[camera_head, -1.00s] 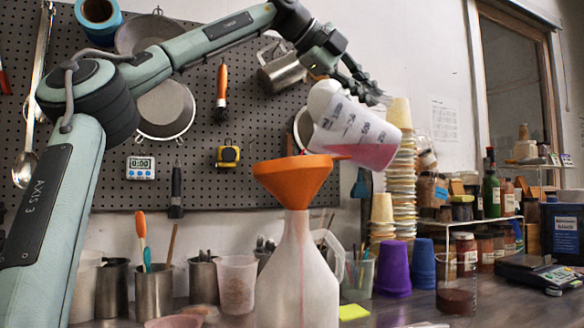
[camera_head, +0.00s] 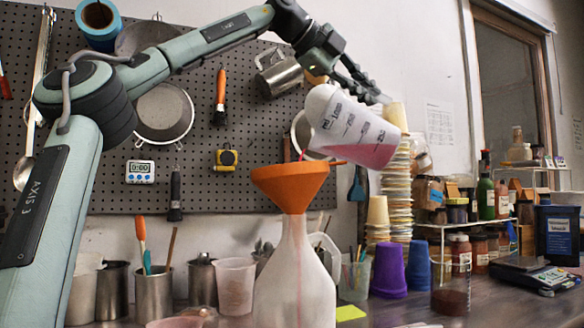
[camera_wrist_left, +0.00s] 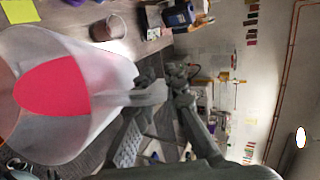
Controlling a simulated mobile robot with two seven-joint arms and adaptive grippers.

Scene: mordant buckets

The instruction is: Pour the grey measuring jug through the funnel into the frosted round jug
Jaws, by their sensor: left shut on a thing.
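The measuring jug (camera_head: 352,128), translucent with dark markings and pink-red liquid, is tilted steeply with its mouth towards the lower left. My left gripper (camera_head: 362,88) is shut on it, above and right of the funnel. The wrist view shows the jug's wide opening (camera_wrist_left: 108,75) and the red liquid inside. A thin red streak shows between the jug's lower lip and the funnel. The orange funnel (camera_head: 290,186) stands upright in the neck of the frosted white jug (camera_head: 295,280) on the table. The funnel's inside is hidden. My right gripper is out of view.
Stacked paper cups (camera_head: 397,190), a purple cup (camera_head: 390,270) and a blue cup (camera_head: 418,268) stand to the right. A glass beaker (camera_head: 451,290) of dark red stuff and a scale (camera_head: 522,272) are farther right. Metal pots (camera_head: 153,293) stand left. A pegboard (camera_head: 75,165) is behind.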

